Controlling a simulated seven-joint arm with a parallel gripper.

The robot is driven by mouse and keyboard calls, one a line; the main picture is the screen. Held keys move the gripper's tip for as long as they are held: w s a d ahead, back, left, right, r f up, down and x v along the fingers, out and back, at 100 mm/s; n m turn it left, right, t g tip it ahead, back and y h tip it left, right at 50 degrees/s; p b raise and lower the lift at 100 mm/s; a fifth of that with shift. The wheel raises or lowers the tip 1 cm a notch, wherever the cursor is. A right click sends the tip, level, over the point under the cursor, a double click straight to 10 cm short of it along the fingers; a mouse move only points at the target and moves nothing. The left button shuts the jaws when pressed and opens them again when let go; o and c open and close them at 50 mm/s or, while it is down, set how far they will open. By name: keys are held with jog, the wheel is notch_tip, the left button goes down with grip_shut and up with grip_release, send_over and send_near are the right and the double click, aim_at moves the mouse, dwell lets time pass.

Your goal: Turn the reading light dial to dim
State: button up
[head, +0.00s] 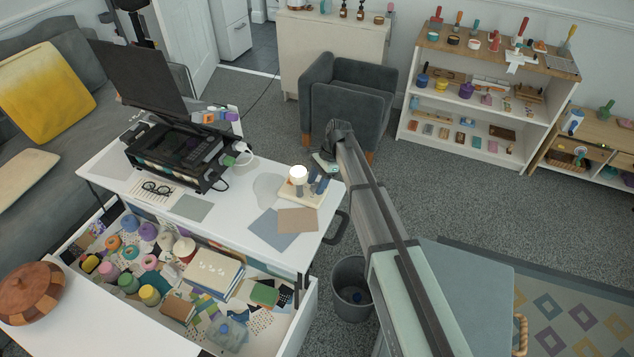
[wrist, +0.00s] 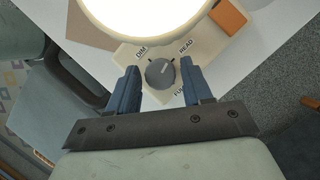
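The reading light (head: 298,175) stands lit on a cream base (head: 300,196) at the right end of the white desk; its glowing head (wrist: 158,12) fills the top of the wrist view. The round grey dial (wrist: 160,73) sits on the base, with DIM printed at its upper left, READ at its upper right and a partly hidden FULL at its lower right. The dial's light mark appears to point toward READ. My gripper (wrist: 159,68) is open, its blue fingers on either side of the dial with small gaps visible. In the head view, my gripper (head: 319,183) is at the base.
A grey sheet (head: 272,230) and a tan sheet (head: 298,219) lie in front of the lamp. A black printer (head: 175,150) stands left on the desk. An open drawer (head: 290,325) of craft supplies extends below. An orange block (wrist: 228,15) is near the lamp.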

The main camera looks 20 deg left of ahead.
jog(key=c, duration=0.8)
jog(key=shift+n, duration=0.3)
jog(key=n+h, duration=0.1)
jog(key=n, duration=0.2)
jog(key=shift+w+a+g, duration=0.1)
jog(key=shift+a+g, duration=0.05)
jog(key=shift+g, duration=0.15)
jog(key=shift+n+h, duration=1.1)
jog(key=shift+n, duration=1.5)
jog(key=o, duration=1.1)
jog(key=shift+c, duration=0.2)
jog(key=shift+r, duration=0.15)
